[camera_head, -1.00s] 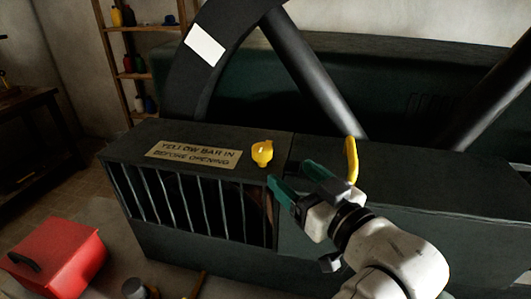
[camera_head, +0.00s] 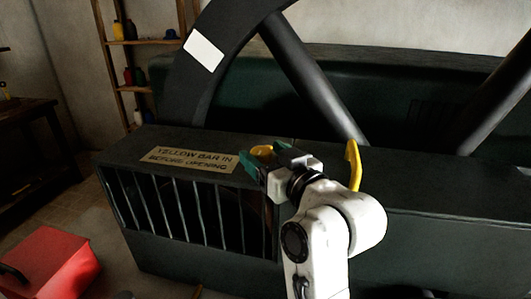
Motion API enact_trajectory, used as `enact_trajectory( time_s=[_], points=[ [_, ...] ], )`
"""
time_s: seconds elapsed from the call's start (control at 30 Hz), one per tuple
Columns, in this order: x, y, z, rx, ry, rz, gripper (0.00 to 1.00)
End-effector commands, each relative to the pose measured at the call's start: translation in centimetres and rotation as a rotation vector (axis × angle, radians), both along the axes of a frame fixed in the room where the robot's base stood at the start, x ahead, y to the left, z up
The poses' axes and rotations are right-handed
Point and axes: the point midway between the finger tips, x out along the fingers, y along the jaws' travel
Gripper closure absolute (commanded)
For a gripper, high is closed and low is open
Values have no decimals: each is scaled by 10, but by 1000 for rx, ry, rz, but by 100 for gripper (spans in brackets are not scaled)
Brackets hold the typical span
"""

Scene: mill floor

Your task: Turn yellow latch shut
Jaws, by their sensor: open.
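The yellow latch (camera_head: 262,150) sits on top of the dark green housing, just right of the sign. My gripper (camera_head: 254,158) is at the latch, its green-tipped fingers open and on either side of it as far as I can see. The fingers and wrist hide most of the latch, so I cannot tell whether they touch it or which way it is turned. The dark housing (camera_head: 420,235) has a barred front on its left part.
A sign (camera_head: 189,159) on the housing reads "YELLOW BAR IN BEFORE OPENING". A yellow bar (camera_head: 353,165) stands up right of my wrist. A large spoked wheel (camera_head: 315,75) rises behind. A red box (camera_head: 50,262) is on the floor at left; shelves (camera_head: 128,45) stand behind.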

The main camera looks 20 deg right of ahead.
Motion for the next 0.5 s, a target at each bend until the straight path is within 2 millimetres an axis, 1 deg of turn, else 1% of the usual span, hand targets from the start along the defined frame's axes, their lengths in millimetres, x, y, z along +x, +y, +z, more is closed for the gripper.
enact_trajectory(
  time_s=[0.1, 0.33, 0.5],
  points=[
    [3, 1, 0, 0, 0, 0, 29],
    [4, 1, 0, 0, 0, 0, 29],
    [3, 1, 0, 0, 0, 0, 45]
  ],
)
